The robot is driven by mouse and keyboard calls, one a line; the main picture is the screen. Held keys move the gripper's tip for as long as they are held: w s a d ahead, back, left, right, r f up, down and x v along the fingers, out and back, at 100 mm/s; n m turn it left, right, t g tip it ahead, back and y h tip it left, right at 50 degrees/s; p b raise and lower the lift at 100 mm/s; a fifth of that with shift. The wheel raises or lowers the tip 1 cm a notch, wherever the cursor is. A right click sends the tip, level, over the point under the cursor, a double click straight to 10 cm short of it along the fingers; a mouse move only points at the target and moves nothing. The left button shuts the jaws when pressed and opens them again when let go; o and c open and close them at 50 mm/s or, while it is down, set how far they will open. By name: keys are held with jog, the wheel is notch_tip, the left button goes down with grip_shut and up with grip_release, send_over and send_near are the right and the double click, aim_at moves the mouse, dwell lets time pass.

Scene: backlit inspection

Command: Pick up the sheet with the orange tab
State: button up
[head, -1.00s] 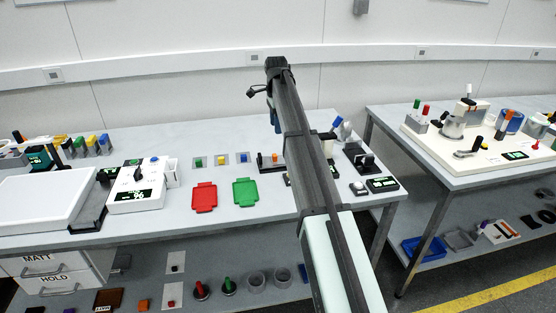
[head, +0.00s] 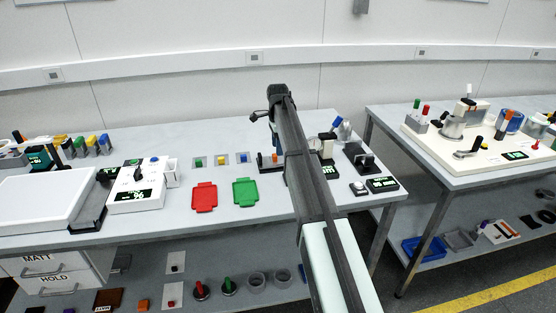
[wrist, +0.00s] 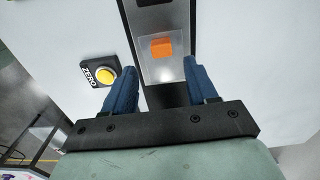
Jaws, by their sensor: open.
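In the wrist view, a clear, see-through sheet (wrist: 161,71) with an orange tab (wrist: 161,47) lies on a dark and grey strip-shaped stand. My gripper (wrist: 159,66) is open, with a blue finger on each side of the sheet's near part. Nothing shows between the fingers but the sheet and the stand below; I cannot tell how high the fingertips are above it. In the head view, my gripper (head: 274,138) points down over the back right part of the bench, and my arm hides much of what is there.
A yellow button marked ZERO (wrist: 104,76) is left of the stand. In the head view, a red tray (head: 204,197) and a green tray (head: 245,193) lie left of my arm. Black devices (head: 364,160) stand to its right. The bench front (head: 160,222) is mostly clear.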

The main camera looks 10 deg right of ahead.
aim_at(281, 157)
jog(key=f, duration=0.4)
jog(key=shift+w+a+f, duration=0.2)
jog(key=shift+a, duration=0.05)
grip_shut()
